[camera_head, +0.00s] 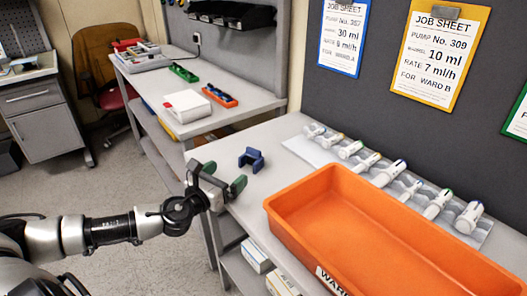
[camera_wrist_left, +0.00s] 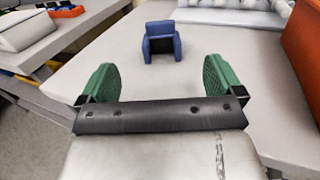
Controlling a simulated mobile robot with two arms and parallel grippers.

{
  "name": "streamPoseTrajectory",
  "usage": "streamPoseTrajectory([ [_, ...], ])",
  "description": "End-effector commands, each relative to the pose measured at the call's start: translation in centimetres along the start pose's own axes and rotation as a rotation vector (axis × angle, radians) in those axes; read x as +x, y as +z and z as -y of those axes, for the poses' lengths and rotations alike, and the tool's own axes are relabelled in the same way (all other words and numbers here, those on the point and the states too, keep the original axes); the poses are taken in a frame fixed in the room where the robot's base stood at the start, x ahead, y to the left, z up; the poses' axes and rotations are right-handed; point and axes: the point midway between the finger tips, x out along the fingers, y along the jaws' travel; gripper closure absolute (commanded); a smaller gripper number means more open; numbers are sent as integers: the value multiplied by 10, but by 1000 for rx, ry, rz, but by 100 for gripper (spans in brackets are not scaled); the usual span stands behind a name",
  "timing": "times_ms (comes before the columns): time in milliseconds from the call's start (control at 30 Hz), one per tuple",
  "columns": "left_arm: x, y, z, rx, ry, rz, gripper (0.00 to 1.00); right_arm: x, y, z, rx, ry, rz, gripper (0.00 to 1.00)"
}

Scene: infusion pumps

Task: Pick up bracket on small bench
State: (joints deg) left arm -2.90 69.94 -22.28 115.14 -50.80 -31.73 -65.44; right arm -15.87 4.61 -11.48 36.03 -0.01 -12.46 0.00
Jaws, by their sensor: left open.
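A small dark blue U-shaped bracket (camera_head: 252,159) stands on the light grey bench (camera_head: 268,140), left of the orange crate. In the left wrist view the bracket (camera_wrist_left: 162,42) is ahead of the fingers, roughly centred between them and apart from both. My left gripper (camera_head: 218,177) is open and empty, with green finger pads, at the bench's left edge and nearer than the bracket. It also shows in the left wrist view (camera_wrist_left: 160,80). My right gripper is not in view.
A large orange crate (camera_head: 283,213) fills the right of the bench. A row of white syringe-like pumps (camera_head: 367,162) lies in a clear tray behind it. Job sheets (camera_head: 440,50) hang on the dark back panel. Another bench with a white box (camera_head: 187,107) stands at left. The bench around the bracket is clear.

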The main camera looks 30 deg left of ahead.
Motion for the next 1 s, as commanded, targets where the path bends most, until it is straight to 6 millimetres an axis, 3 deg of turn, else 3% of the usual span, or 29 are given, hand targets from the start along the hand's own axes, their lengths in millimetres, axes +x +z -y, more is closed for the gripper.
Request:
streamPoseTrajectory([
  [167, 10, 2, -1, 0, 4, 4, 4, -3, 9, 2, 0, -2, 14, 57],
  [467, 52, 2, 0, -3, 2, 4, 4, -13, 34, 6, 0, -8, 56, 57],
  [767, 72, 0, -1, -1, 2, 1, 4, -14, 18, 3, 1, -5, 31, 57],
  [1000, 106, 1, 0, -4, 2, 3, 4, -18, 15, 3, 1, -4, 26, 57],
])
